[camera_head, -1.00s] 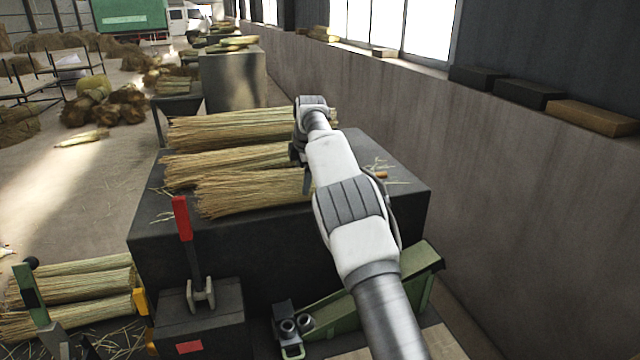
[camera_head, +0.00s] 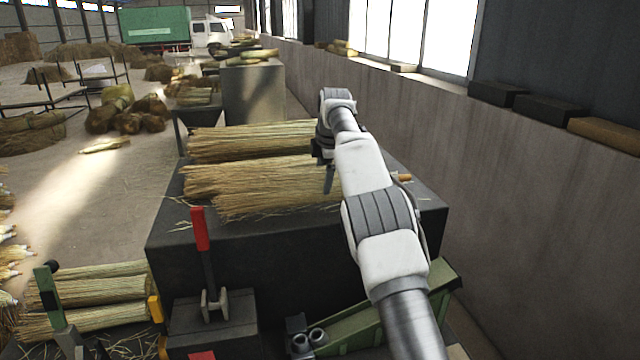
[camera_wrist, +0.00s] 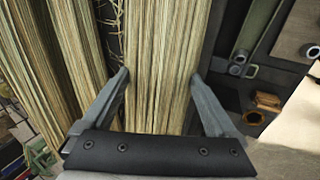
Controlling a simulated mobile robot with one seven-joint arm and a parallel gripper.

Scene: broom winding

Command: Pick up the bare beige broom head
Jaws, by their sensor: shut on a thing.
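The bare beige broom head (camera_wrist: 158,75), a thick bundle of straight straw, runs between the two grey fingers of my gripper (camera_wrist: 160,76) in the wrist view, one finger against each side. In the head view it is the nearest of the bundles (camera_head: 265,201) over the dark table (camera_head: 210,250), with my gripper (camera_head: 325,160) at its right end. There it overlaps the middle bundle (camera_head: 215,178). I cannot tell how far it is clear of the table top. Its right end is partly hidden behind my arm.
Another straw bundle (camera_head: 235,142) lies farther back. A red-handled lever (camera_head: 200,230) and a green clamp frame (camera_head: 370,325) stand at the table's near side. The concrete wall (camera_head: 520,190) bounds the right. More bundles (camera_head: 100,290) lie at lower left.

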